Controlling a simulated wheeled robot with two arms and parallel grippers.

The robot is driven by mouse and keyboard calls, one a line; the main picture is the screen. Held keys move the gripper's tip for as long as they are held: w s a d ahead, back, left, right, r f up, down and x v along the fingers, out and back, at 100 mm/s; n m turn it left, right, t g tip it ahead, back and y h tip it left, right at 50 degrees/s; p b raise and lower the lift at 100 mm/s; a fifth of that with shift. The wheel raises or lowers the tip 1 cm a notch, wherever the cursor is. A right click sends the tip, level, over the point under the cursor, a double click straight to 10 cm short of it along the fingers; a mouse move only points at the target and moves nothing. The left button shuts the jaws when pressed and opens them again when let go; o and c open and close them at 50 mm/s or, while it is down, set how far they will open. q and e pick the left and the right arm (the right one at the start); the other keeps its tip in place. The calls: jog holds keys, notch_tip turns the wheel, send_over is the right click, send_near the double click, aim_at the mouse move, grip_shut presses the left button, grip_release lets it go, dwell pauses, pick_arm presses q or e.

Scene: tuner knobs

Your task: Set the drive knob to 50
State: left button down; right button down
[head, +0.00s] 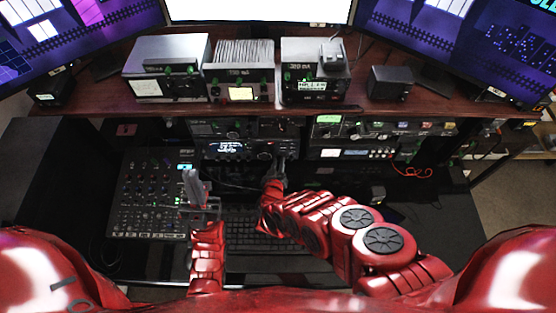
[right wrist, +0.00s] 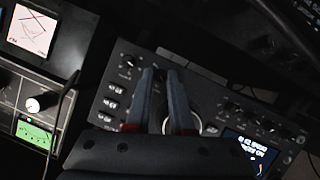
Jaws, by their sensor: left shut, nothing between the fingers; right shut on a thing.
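A dark radio with a lit screen (head: 229,147) stands on the lower shelf. In the right wrist view its panel (right wrist: 113,103) carries several knobs and buttons, and its screen (right wrist: 247,152) is lit. My right gripper (head: 280,163) is at the right end of this panel. In the right wrist view its two fingers (right wrist: 160,76) reach onto the panel and are shut on a small knob, mostly hidden between the tips. A larger round dial (right wrist: 195,124) is partly behind one finger. I cannot read the drive label or the setting. My left gripper (head: 193,184) is shut and empty above the desk, away from the radio.
A mixer (head: 150,190) lies left of my left gripper, and a keyboard (head: 262,236) lies below my right arm. Another unit with a green meter (head: 328,118) is right of the radio. Several boxes, including a grey one (head: 167,50), stand on the wooden shelf (head: 100,97).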

jog(key=shift+r+m+y+p, duration=0.1)
jog(key=shift+m+y+p, duration=0.4)
jog(key=shift+m+p, duration=0.15)
jog(key=c, duration=0.8)
grip_release()
